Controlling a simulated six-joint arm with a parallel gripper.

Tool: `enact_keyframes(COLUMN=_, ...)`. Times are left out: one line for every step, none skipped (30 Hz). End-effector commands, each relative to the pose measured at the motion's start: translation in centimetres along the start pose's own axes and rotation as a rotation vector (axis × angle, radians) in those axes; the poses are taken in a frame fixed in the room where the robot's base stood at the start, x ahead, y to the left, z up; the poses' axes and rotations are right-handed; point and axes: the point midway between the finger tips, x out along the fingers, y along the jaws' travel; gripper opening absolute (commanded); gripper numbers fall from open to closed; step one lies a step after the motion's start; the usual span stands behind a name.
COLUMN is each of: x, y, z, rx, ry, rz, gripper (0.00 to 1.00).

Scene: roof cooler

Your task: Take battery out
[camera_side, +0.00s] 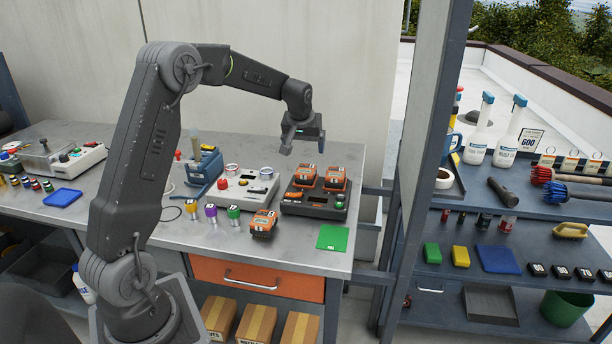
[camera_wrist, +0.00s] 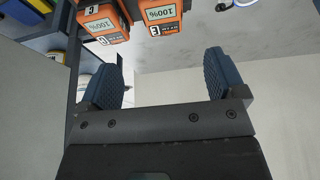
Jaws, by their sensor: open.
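Another orange battery (camera_side: 263,223) lies on the bench left of the charger. In the wrist view two batteries show at the top edge, labelled 100%: one marked E (camera_wrist: 161,18) and one to its left (camera_wrist: 103,22). My gripper (camera_side: 301,144) is open and empty, above and behind the charger, touching nothing. Its fingers (camera_wrist: 160,80) are spread apart in the wrist view.
A green pad (camera_side: 332,238) lies in front of the charger. A light control box (camera_side: 243,190) and coloured cylinders (camera_side: 211,213) stand to its left. A grey post (camera_side: 424,150) and a stocked shelf rise on the right. Bench space behind the charger looks clear.

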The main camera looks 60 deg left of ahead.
Motion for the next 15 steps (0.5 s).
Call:
enact_keyframes(x=1.2, y=-0.1, z=0.1, rx=0.0, ry=-0.005, rz=-0.002, gripper=0.89)
enact_keyframes(x=1.8, y=0.0, z=0.1, rx=0.001, ry=-0.005, rz=-0.002, gripper=0.89)
enact_keyframes(x=2.6, y=0.0, z=0.1, rx=0.001, ry=-0.005, rz=-0.002, gripper=0.89)
enact_keyframes(x=3.2, y=0.0, z=0.1, rx=0.001, ry=-0.005, rz=-0.002, gripper=0.89)
enact_keyframes(x=3.7, y=0.0, z=0.1, rx=0.002, ry=-0.004, rz=-0.001, gripper=0.89)
enact_keyframes(x=4.4, y=0.0, z=0.1, rx=0.002, ry=-0.003, rz=-0.001, gripper=0.89)
enact_keyframes(x=4.8, y=0.0, z=0.1, rx=0.002, ry=-0.003, rz=-0.001, gripper=0.89)
enact_keyframes(x=5.3, y=0.0, z=0.1, rx=0.002, ry=-0.003, rz=-0.001, gripper=0.89)
enact_keyframes(x=5.7, y=0.0, z=0.1, rx=0.002, ry=-0.001, rz=-0.001, gripper=0.89)
enact_keyframes(x=6.0, y=0.0, z=0.1, rx=0.002, ry=-0.001, rz=-0.001, gripper=0.89)
enact_keyframes(x=6.2, y=0.0, z=0.1, rx=0.002, ry=-0.002, rz=-0.001, gripper=0.89)
enact_keyframes(x=6.4, y=0.0, z=0.1, rx=0.002, ry=-0.002, rz=-0.001, gripper=0.89)
enact_keyframes(x=6.5, y=0.0, z=0.1, rx=0.002, ry=-0.001, rz=0.0, gripper=0.89)
enact_keyframes(x=6.7, y=-0.1, z=0.1, rx=0.002, ry=-0.001, rz=0.0, gripper=0.89)
enact_keyframes(x=6.9, y=-0.1, z=0.1, rx=0.002, ry=-0.001, rz=0.0, gripper=0.89)
